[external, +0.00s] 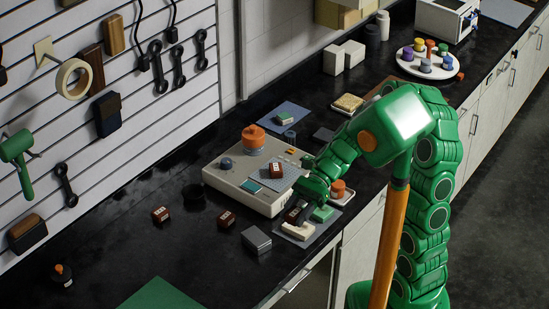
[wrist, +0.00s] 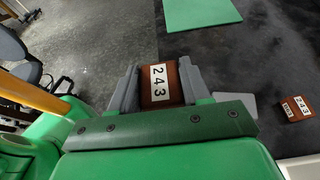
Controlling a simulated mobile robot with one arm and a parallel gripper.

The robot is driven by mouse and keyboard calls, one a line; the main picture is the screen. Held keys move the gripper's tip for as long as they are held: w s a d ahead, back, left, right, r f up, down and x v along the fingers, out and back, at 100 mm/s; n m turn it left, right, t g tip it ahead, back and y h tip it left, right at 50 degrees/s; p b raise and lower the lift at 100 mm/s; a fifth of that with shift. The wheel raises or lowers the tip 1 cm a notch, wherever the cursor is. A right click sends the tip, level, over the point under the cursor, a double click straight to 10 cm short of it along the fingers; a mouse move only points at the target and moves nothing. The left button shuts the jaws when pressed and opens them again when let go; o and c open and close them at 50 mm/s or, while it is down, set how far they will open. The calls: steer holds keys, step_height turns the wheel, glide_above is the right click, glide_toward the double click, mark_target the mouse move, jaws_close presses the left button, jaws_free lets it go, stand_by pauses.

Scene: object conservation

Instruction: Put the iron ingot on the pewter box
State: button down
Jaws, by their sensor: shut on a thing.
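My gripper (external: 300,207) is shut on a rust-brown block with a white 243 label, which I take to be the iron ingot (wrist: 160,86). In the wrist view the block sits between the two grey fingers of my gripper (wrist: 158,78). In the external view the block shows small and dark, partly hidden by my gripper, over the grey mat at the counter's front. The grey box (external: 256,239), which looks like the pewter box, stands on the black counter left of my gripper. Its top is bare.
Similar labelled brown blocks stand on the counter (external: 226,219), farther left (external: 160,214), and on the pale machine (external: 232,188). A beige block (external: 298,231) and a green block (external: 322,213) lie by my gripper. The green mat (external: 162,295) is bare.

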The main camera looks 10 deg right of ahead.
glide_above(256, 236)
steer(key=s+d, duration=0.3)
steer(key=d, duration=0.1)
step_height(256, 236, down, 4)
steer(key=w+a+f, duration=0.1)
steer(key=f, duration=0.1)
steer(key=w+a+f, duration=0.1)
steer(key=f, duration=0.1)
steer(key=shift+w+a, duration=0.1)
steer(key=shift+a, duration=0.3)
steer(key=shift+w+a+f, duration=0.4)
steer(key=shift+a+f, duration=0.1)
steer(key=shift+f, duration=0.2)
steer(key=shift+a+f, duration=0.1)
steer(key=shift+f, duration=1.55)
steer(key=shift+f, duration=0.1)
steer(key=c, duration=0.5)
jaws_free()
